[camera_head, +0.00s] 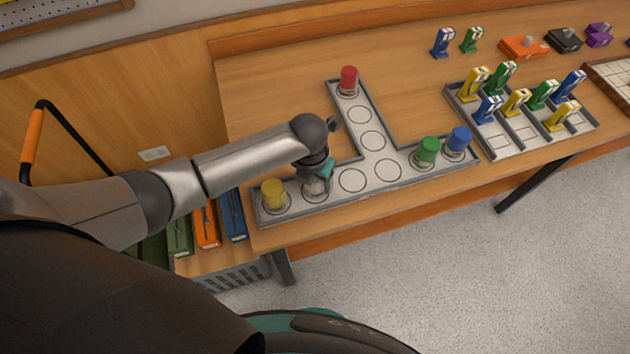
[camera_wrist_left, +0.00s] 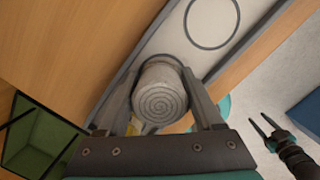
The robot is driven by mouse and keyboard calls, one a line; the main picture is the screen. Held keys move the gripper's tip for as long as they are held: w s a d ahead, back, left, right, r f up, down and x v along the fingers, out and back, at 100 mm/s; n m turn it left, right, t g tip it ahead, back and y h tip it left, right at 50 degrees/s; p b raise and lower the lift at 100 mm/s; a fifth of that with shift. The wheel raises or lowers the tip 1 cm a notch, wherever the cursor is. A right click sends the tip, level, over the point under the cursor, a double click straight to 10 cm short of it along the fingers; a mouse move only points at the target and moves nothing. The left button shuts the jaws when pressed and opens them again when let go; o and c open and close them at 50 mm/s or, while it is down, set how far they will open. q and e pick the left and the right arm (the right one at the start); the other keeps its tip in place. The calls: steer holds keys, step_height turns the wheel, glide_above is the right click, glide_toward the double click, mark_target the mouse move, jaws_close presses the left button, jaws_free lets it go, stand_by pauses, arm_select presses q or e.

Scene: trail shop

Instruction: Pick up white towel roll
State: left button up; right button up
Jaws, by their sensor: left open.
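The white towel roll (camera_head: 313,190) stands upright in a ringed spot of the grey tray (camera_head: 330,206), right of the yellow roll (camera_head: 273,193). My left gripper (camera_head: 318,179) is over it and hides part of it. In the left wrist view the roll's spiral top (camera_wrist_left: 160,100) lies between the two open fingers, one on each side. I cannot tell whether either finger touches it. My right gripper (camera_wrist_left: 262,126) shows small at the right of the left wrist view, its prongs apart, with nothing visible between them.
A red roll (camera_head: 348,79) stands at the tray's far end. Green (camera_head: 427,150) and blue (camera_head: 459,139) rolls stand at its right end. Empty ringed spots lie between. A divided tray (camera_head: 497,143) with coloured items is farther right. The table's front edge is close.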

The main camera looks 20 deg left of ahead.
arm_select(q)
steer(key=shift+c, duration=0.3)
jaws_close()
stand_by(0.3)
